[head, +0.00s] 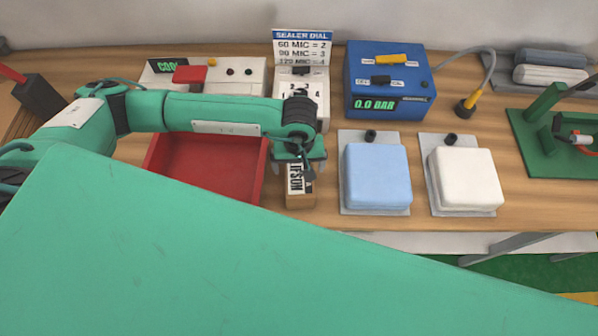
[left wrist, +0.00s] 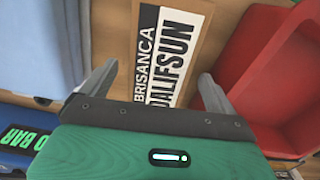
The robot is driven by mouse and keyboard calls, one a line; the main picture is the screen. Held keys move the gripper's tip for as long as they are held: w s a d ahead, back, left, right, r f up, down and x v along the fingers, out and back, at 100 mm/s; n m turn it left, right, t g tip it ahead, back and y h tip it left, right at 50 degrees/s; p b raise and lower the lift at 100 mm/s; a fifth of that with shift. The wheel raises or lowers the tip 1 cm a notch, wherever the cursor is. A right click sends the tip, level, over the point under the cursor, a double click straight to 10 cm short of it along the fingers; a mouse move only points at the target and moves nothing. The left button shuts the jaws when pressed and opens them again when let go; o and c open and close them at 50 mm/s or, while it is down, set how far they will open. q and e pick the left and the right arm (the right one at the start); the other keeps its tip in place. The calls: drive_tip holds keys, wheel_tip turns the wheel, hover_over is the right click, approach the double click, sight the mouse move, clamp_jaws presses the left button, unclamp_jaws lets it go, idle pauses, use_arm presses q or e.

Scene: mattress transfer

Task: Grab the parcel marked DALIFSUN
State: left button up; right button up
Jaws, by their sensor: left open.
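The parcel (head: 300,201) is a small brown box on the wooden bench, just right of the red tray. Its top carries a white label with black lettering, partly hidden by my left gripper in the head view. In the left wrist view the parcel (left wrist: 197,38) shows a label reading BRISANCA and DALIFSUN. My left gripper (head: 296,171) is over the parcel, open and empty. In the left wrist view my left gripper (left wrist: 158,72) has one finger towards each side of the label; I cannot tell whether they touch the box. My right gripper is not in view.
The red tray (head: 205,175) stands close left of the parcel. A light blue pad (head: 377,175) and a white pad (head: 466,178) lie to the right. Behind are the sealer dial (head: 302,50) and a blue pressure box (head: 388,80).

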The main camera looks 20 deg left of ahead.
use_arm(q)
drive_tip(key=f+p, duration=0.1)
drive_tip(key=f, duration=0.1)
drive_tip(key=f+p, duration=0.2)
drive_tip(key=f, duration=0.1)
drive_tip(key=shift+s+d, duration=0.1)
drive_tip(key=shift+s, duration=0.1)
drive_tip(key=shift+f, duration=0.35)
drive_tip(key=shift+c, duration=0.2)
drive_tip(key=c, duration=1.3)
drive_tip(key=shift+r, duration=0.1)
